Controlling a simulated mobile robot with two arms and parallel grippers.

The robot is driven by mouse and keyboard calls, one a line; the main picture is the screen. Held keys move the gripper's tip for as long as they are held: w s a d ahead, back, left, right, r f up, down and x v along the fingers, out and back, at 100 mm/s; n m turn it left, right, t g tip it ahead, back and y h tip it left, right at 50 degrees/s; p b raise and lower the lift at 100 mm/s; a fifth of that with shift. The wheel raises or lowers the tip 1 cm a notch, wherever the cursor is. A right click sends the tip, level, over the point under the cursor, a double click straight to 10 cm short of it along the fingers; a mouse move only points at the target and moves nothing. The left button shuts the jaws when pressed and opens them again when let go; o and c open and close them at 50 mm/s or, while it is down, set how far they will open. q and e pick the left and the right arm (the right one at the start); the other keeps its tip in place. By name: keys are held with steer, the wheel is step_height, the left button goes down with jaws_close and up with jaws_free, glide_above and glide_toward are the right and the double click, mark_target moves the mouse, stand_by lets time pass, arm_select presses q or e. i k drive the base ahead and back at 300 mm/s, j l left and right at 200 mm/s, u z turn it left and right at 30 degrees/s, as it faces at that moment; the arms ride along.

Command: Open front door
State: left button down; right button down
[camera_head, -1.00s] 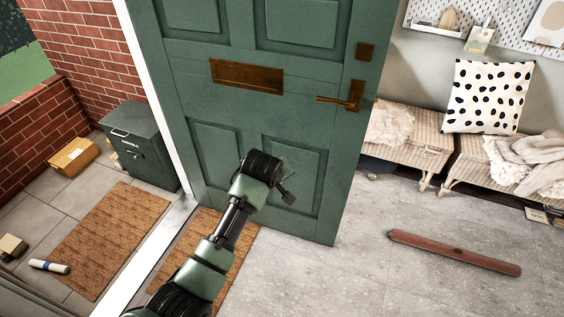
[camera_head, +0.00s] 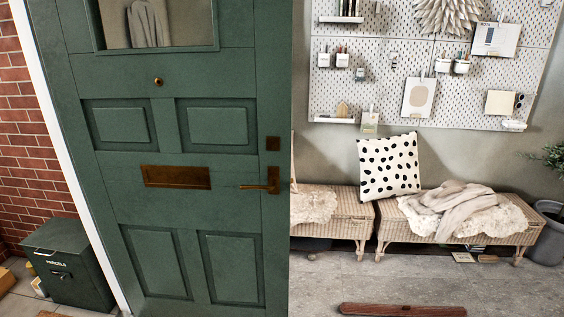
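The green front door (camera_head: 194,130) stands open in the head view, swung into the hall. A brass letter slot (camera_head: 176,177) sits left of the handle. The white door frame (camera_head: 52,140) and the outside show beyond the door's left edge. Neither of my grippers is in view, and nothing touches the handle.
A dark parcel box (camera_head: 72,277) stands outside at lower left. Wicker benches (camera_head: 345,231) with a spotted cushion (camera_head: 389,167) line the right wall. A long reddish-brown bar (camera_head: 402,309) lies on the floor at the bottom. Grey floor (camera_head: 520,285) is clear at lower right.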

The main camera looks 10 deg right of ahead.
mark_target(163, 142)
steer(key=u, duration=0.5)
steer(key=k+u, duration=0.15)
steer(key=u, duration=0.8)
steer(key=l, duration=0.65)
steer(key=k+l+u, duration=0.1)
steer(key=l, duration=1.15)
steer(key=k+l+u, duration=0.1)
steer(key=l, duration=0.55)
steer(key=k+l+u, duration=0.1)
steer(key=l, duration=0.55)
